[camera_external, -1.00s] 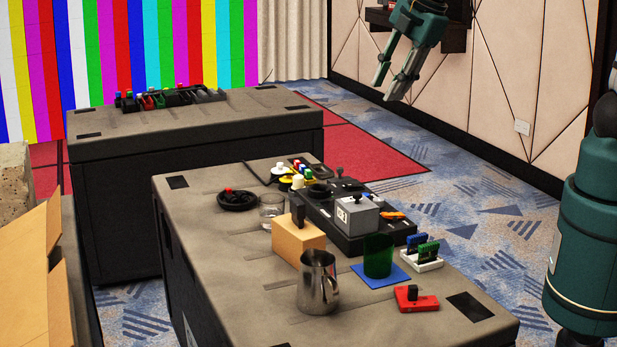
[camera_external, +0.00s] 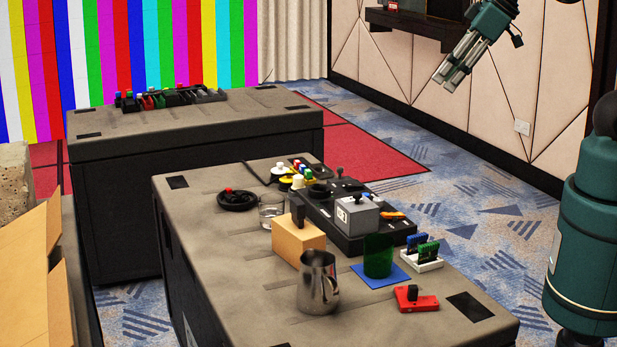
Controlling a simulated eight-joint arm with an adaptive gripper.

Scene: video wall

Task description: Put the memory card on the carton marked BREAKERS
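My gripper (camera_external: 446,82) hangs in the air at the upper right, well above and behind the near table. Its fingers look close together, but their gap is unclear at this angle, and I see nothing between them. A blue card (camera_external: 411,244) and a green card (camera_external: 428,249) stand upright in a white holder (camera_external: 424,266) at the table's right. A tan carton (camera_external: 299,247) stands mid-table with a dark upright piece (camera_external: 298,212) at its top. A small grey box (camera_external: 357,215) bears dark marks. I cannot read BREAKERS on anything or tell which item is the memory card.
A metal pitcher (camera_external: 317,284), a green cup (camera_external: 378,256) on a blue mat (camera_external: 398,272), a clear glass (camera_external: 271,212) and a red block (camera_external: 418,304) crowd the near table (camera_external: 230,265). The front left of its top is clear.

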